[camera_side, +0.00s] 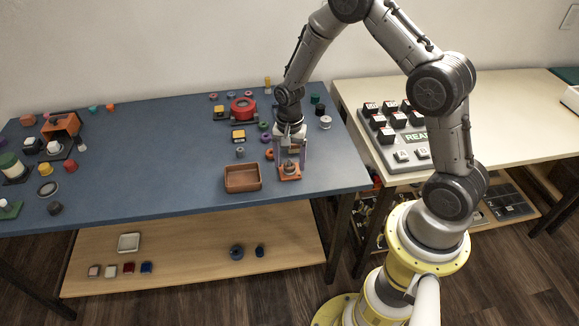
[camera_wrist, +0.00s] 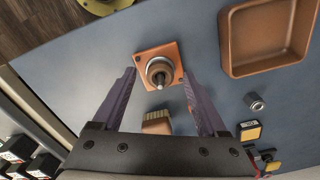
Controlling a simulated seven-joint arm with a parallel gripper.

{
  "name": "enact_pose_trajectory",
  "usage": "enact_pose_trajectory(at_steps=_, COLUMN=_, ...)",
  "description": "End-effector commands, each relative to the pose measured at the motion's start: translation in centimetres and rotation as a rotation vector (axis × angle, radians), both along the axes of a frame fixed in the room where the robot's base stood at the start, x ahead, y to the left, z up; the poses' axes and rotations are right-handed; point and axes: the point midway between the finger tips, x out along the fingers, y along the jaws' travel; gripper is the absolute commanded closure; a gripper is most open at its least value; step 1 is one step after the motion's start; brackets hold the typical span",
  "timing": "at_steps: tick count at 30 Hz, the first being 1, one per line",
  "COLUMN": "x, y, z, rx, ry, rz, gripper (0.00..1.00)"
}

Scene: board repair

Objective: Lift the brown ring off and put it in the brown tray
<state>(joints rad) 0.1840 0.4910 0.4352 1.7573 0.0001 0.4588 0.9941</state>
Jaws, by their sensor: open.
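An orange square plate (camera_side: 289,177) stands near the front edge of the blue table, with an upright metal post at its centre. In the wrist view, a ring (camera_wrist: 160,68) with a pale rim and brownish inside sits around the post on the plate (camera_wrist: 146,54); its exact colour is hard to tell. My gripper (camera_side: 290,158) is open above the plate, pointing down. In the wrist view, my gripper's (camera_wrist: 159,76) purple fingers stand on either side of the post, apart from it, with nothing held. The empty brown tray (camera_side: 243,187) is just left of the plate; it also shows upper right in the wrist view (camera_wrist: 226,45).
A small brown block with gold stripes (camera_wrist: 157,123), a grey metal nut (camera_wrist: 254,102) and a yellow-black block (camera_wrist: 250,131) lie near my gripper. A red round part (camera_side: 243,107) stands farther back.

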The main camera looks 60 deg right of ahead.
Motion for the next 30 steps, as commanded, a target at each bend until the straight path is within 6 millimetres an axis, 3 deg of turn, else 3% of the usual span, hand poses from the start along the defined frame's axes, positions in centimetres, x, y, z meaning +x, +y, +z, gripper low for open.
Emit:
enact_pose_trajectory(at_steps=8, x=0.02, y=0.0, z=-0.31, rx=0.0, ry=0.0, rz=0.0, gripper=0.24)
enact_pose_trajectory(at_steps=18, x=0.03, y=0.0, z=-0.27, rx=0.0, ry=-0.001, rz=0.0, gripper=0.86)
enact_pose_trajectory(at_steps=21, x=0.03, y=0.0, z=-0.27, rx=0.0, ry=-0.001, rz=0.0, gripper=1.0)
enact_pose_trajectory(at_steps=30, x=0.07, y=0.0, z=-0.09, rx=0.0, ry=-0.002, rz=0.0, gripper=1.0)
